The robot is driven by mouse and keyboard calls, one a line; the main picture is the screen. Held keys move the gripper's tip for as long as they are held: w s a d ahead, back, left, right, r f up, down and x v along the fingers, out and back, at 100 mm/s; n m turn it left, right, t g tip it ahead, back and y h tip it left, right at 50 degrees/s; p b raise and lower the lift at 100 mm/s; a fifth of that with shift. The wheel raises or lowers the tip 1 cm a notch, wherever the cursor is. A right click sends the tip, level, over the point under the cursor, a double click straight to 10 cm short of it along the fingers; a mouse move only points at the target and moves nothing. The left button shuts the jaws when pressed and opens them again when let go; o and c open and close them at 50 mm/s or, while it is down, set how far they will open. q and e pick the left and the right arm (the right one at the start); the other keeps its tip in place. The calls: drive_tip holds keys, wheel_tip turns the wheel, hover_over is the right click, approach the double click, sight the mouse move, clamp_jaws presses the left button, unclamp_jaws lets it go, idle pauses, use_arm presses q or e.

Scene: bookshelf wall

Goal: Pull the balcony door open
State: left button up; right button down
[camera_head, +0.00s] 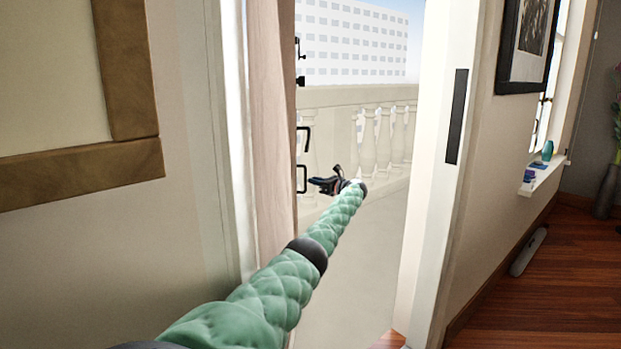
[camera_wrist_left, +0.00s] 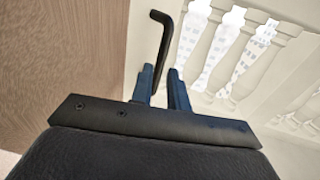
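The balcony door (camera_head: 272,120) is a narrow, pinkish-brown panel seen at a steep angle on the left of the doorway. Black handles stick out from its edge, and the lower bracket-shaped handle (camera_head: 303,166) is beside my left gripper (camera_head: 318,182). In the left wrist view, the door's brown wood face (camera_wrist_left: 60,60) fills the left side. There the black handle (camera_wrist_left: 163,40) comes down between the blue fingertips of my left gripper (camera_wrist_left: 160,70). The fingers are apart, with visible gaps around the handle; contact is unclear. My right gripper is not in view.
The doorway opens onto a balcony with a pale stone balustrade (camera_head: 375,135). The white door frame (camera_head: 435,150) stands to the right of my arm. A framed picture (camera_head: 527,45) and a window sill (camera_head: 540,178) are farther right.

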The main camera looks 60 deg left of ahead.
use_arm(q)
drive_tip(key=shift+v, duration=0.95)
